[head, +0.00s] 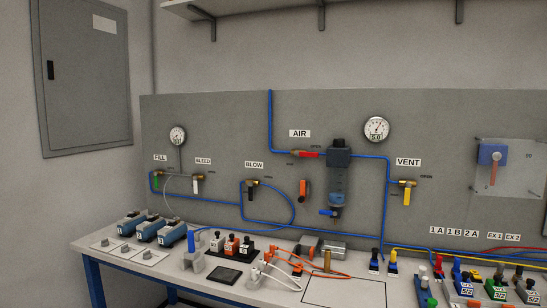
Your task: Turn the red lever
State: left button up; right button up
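A red lever (309,154) lies roughly horizontal on the blue air line under the AIR label, left of the dark filter unit (338,175). An orange-red handle (303,189) hangs on the panel below it. Another orange-red lever (496,170) points down from a blue block (490,153) on the light plate at the right. The view is small, so fine detail of these levers is unclear. Neither of my grippers shows in the head view.
A grey panel (225,115) with blue tubing and FILL, BLEED, BLOW and VENT valves stands behind the bench (205,280). Blue units, connectors, orange cables and several valve modules crowd the bench top. A grey cabinet (95,80) hangs at the left.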

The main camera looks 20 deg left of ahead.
aim_at(296, 153)
jog(key=u, duration=1.05)
jog(key=i, duration=0.45)
